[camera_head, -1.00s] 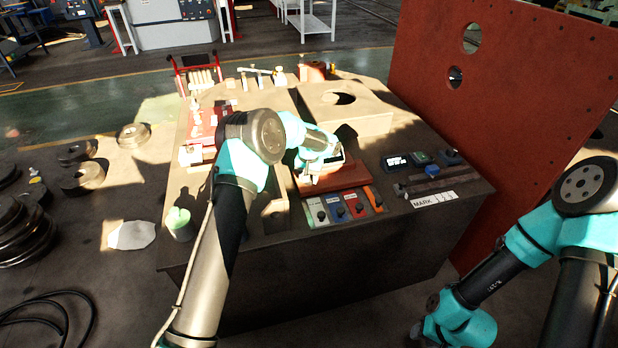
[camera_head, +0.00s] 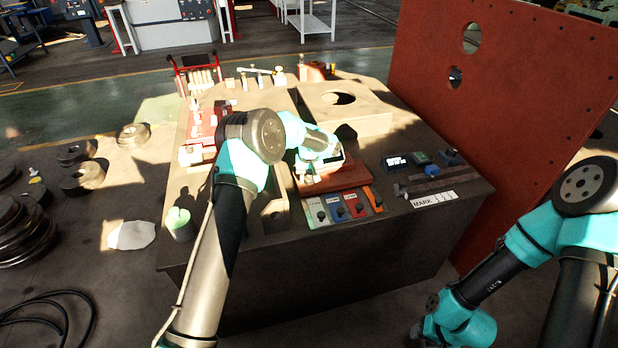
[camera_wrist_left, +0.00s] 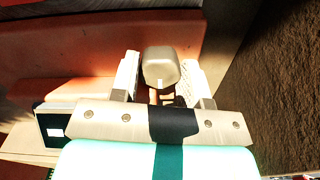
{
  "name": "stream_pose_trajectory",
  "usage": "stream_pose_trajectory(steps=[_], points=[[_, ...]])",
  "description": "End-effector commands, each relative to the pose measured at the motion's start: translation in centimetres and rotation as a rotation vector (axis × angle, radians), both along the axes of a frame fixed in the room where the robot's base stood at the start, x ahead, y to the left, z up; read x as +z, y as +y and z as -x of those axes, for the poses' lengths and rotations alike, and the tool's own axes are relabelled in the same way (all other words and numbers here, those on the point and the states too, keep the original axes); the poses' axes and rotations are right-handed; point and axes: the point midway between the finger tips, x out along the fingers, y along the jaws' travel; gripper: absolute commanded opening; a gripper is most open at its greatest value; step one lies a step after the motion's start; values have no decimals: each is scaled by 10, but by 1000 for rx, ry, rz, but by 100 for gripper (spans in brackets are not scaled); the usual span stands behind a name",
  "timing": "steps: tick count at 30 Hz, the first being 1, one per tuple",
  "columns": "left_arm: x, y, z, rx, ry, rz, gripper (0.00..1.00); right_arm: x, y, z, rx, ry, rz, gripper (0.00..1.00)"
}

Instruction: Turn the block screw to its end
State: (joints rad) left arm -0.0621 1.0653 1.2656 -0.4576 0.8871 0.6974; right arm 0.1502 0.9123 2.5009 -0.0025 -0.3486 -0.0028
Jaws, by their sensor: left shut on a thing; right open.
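A pale rounded knob, which looks like the head of the block screw (camera_wrist_left: 161,66), sits between the two fingers of my left gripper (camera_wrist_left: 162,80) in the left wrist view. The fingers are shut on it, one on each side. In the head view my left gripper (camera_head: 311,180) is low over the red-brown block (camera_head: 345,177) on the bench, and the wrist hides the screw there. How far the screw is turned cannot be seen. My right arm is bent low at the right of the head view, and its fingers do not show.
The dark bench (camera_head: 400,235) carries coloured switch plates (camera_head: 337,208) in front of the block and small boxes (camera_head: 397,162) to its right. A green-topped cup (camera_head: 179,222) stands at the left edge. A tall red panel (camera_head: 520,110) stands behind on the right.

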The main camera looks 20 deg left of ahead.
Motion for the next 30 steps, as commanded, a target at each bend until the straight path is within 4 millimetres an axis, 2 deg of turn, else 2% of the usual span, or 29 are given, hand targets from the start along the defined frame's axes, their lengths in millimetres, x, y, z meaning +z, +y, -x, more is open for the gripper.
stream_pose_trajectory(steps=[1,2,9,20,26,30], points=[[0,0,0,1,1,0,18,0,0,0,0,0,0,43],[0,0,0,1,1,0,45,0,0,0,0,0,0,43],[0,0,0,0,0,0,67,0,0,0,0,0,0,43],[5,0,0,0,-1,1,67,0,0,0,0,0,0,43],[27,0,-1,-1,-3,0,67,0,0,0,0,0,0,43],[52,0,-1,-1,-3,0,67,0,0,0,0,0,0,43]])
